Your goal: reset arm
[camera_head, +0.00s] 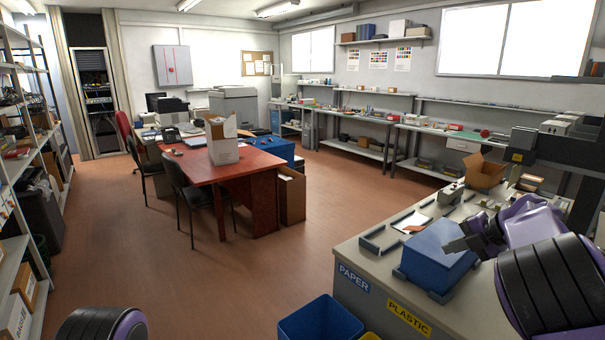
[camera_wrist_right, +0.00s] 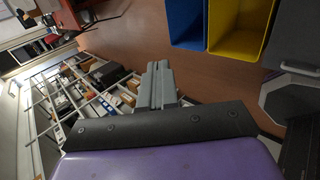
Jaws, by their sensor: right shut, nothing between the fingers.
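My right arm comes in from the right in the head view. Its grey gripper (camera_head: 458,244) is shut and empty, over or in front of the upper part of a blue box (camera_head: 428,262) on the grey counter. Whether they touch cannot be told. In the right wrist view the right gripper (camera_wrist_right: 158,72) shows as two grey fingers pressed together with nothing between them. A dark and purple part of my left arm shows at the bottom left of the head view, but the left gripper is out of frame.
The counter (camera_head: 358,258) holds low dark rails, a paper and an open cardboard box (camera_head: 484,172). A blue bin (camera_head: 320,322) stands in front; a yellow bin (camera_wrist_right: 240,28) shows beside it in the wrist view. A red table (camera_head: 220,168) stands mid-room. Floor between is clear.

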